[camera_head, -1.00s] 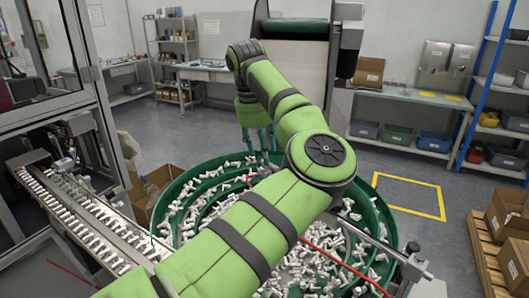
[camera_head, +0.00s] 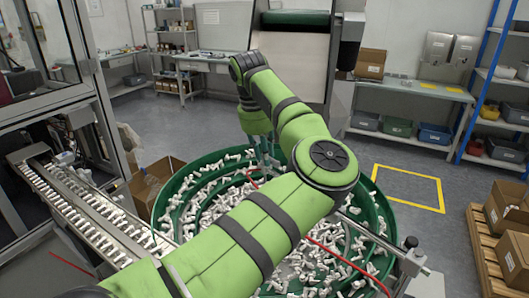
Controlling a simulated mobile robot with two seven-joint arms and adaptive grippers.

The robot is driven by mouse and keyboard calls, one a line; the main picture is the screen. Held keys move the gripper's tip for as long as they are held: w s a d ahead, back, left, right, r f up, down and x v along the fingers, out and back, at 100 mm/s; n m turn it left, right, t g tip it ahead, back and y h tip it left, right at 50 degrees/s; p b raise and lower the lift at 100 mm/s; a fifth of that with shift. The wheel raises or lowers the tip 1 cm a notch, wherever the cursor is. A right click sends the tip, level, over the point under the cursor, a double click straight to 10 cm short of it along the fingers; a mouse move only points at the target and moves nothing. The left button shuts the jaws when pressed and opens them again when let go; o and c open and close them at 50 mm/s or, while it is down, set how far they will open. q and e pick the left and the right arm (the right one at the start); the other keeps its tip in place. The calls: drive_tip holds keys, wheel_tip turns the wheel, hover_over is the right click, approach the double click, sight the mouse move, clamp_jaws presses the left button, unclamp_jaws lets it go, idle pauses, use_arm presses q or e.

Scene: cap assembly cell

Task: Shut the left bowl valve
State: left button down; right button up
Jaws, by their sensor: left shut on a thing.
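The green feeder bowl (camera_head: 391,232) fills the middle of the view, strewn with many pale small parts. My left arm crosses in front of it and hides much of its near side. My left gripper (camera_head: 266,160) points down over the far part of the bowl, with its slim fingers partly hidden by the arm. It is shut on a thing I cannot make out. A thin red line (camera_head: 250,174), perhaps a hose, shows close beside the fingers. I cannot clearly see the left bowl valve or its handle position. My right gripper is not in view.
A linear track (camera_head: 85,213) full of pale parts runs along the left, beside a framed machine. A cardboard box (camera_head: 150,185) stands against the bowl's left side. A metal rod and clamp (camera_head: 410,250) stand at the bowl's right. Boxes lie on a pallet (camera_head: 487,250) at far right.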

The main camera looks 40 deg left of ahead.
use_arm(q)
drive_tip(key=shift+a+f+m+b, duration=0.1)
drive_tip(key=shift+m+b, duration=0.5)
drive_tip(key=shift+s+a+m+h+b, duration=0.1)
drive_tip(key=shift+m+h+b, duration=0.2)
drive_tip(key=shift+m+b, duration=0.7)
drive_tip(key=shift+a+m, duration=0.1)
drive_tip(key=shift+m, duration=1)
drive_tip(key=m, duration=0.2)
drive_tip(key=m+g, duration=0.1)
drive_tip(key=m, duration=0.1)
drive_tip(key=a+m+h, duration=0.1)
drive_tip(key=m, duration=0.2)
drive_tip(key=shift+b, duration=0.4)
drive_tip(key=m+g+p, duration=0.1)
drive_tip(key=m, duration=0.4)
drive_tip(key=shift+a, duration=0.2)
drive_tip(key=shift+w+m, duration=0.2)
drive_tip(key=shift+m, duration=0.2)
